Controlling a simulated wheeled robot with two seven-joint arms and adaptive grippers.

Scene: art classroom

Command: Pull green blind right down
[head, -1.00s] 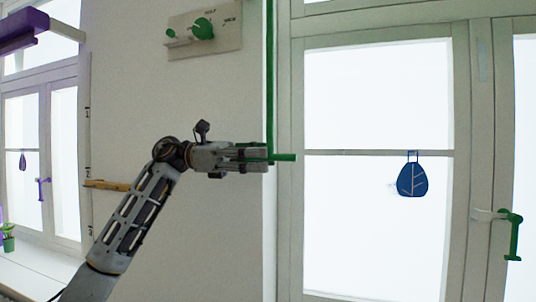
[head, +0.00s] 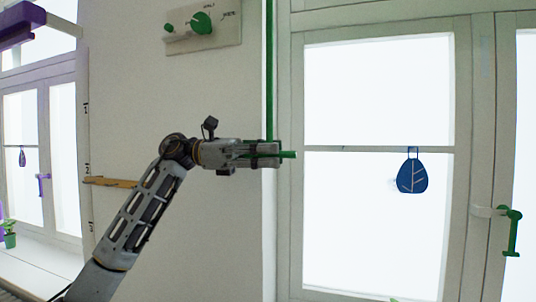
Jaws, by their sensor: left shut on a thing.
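A green vertical rod or cord (head: 270,70) runs down the wall beside the window frame. It ends in a short green horizontal handle (head: 289,154), whose right end sticks out past the fingers. My left gripper (head: 264,154) is shut on the green handle, reaching in from the left, and its fingers hide the handle's middle. The green blind itself is above the picture and not visible. My right gripper is not in view.
A panel with a green knob (head: 202,22) is on the wall above my arm. The window on the right has a green handle (head: 512,232) and a hanging blue leaf ornament (head: 412,175). A wooden strip (head: 110,182) is behind my forearm.

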